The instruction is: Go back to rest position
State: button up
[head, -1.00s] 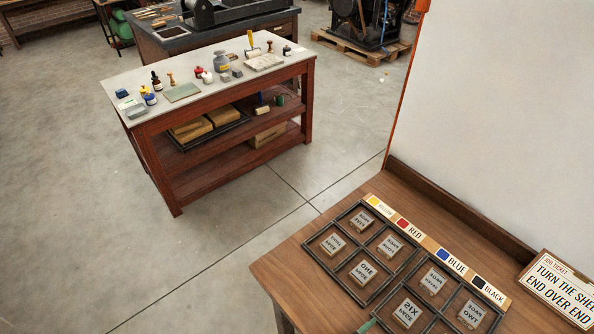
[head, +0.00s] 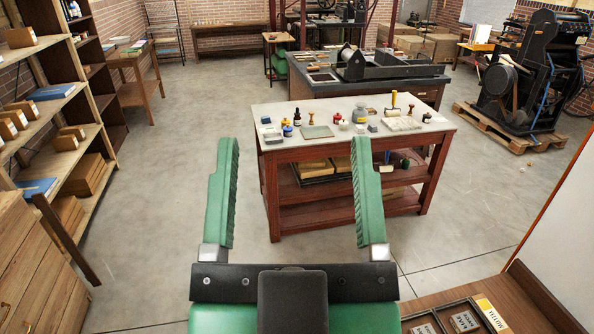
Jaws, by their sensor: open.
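My gripper (head: 294,178) shows large in the lower middle of the head view. Its two green ribbed fingers point up in the picture and stand wide apart. It is open, with nothing between the fingertips but the view of the floor and a work table beyond. It touches nothing that I can see.
A red-brown work table (head: 274,192) with bottles, jars and a roller stands beyond my gripper. A wooden bench with framed tiles (head: 463,321) is at the lower right. Shelves (head: 62,92) and drawers (head: 38,275) line the left. Concrete floor (head: 180,150) lies clear between.

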jog(key=shift+s+a+r, duration=0.15)
jog(key=shift+s+r, duration=0.05)
notch_tip(320, 180, up, 23)
jog(key=p, duration=2.3)
